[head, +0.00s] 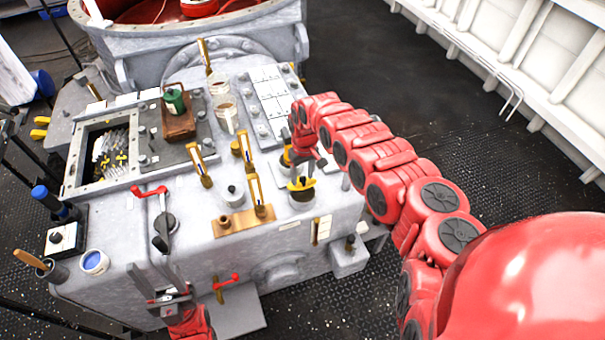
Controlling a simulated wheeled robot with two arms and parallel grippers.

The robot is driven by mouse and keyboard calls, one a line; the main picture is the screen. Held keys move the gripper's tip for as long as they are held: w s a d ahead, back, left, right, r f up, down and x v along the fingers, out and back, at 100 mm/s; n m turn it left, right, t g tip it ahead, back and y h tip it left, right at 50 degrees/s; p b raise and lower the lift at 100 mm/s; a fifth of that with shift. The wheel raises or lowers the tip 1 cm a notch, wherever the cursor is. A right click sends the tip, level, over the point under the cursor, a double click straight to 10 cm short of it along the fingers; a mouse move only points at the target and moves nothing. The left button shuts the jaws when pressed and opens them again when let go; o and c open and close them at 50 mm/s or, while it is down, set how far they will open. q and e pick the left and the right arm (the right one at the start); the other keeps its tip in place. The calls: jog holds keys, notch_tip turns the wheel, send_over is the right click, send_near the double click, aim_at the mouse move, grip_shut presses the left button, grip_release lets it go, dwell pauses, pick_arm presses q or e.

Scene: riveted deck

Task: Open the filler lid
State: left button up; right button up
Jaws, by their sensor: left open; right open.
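A round grey fitting with a black and yellow top (301,186) stands near the right front corner of the grey machine's top. It may be the filler lid, but I cannot tell for certain; its top looks down. My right gripper (307,158) is just above and behind it, open, and partly hides the area around it. I cannot tell whether a finger touches it. My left gripper (155,275) is open and empty at the machine's front edge, below a black lever with a red handle (162,222).
The machine top (195,228) carries several upright brass-framed gauges (256,190), a small grey knob (232,193) and a wooden tray (179,127) holding a green can (174,101). An open hatch (108,152) is at left. A blue-topped cup (94,262) stands at front left.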

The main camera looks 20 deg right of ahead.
grip_shut()
dwell(1.4)
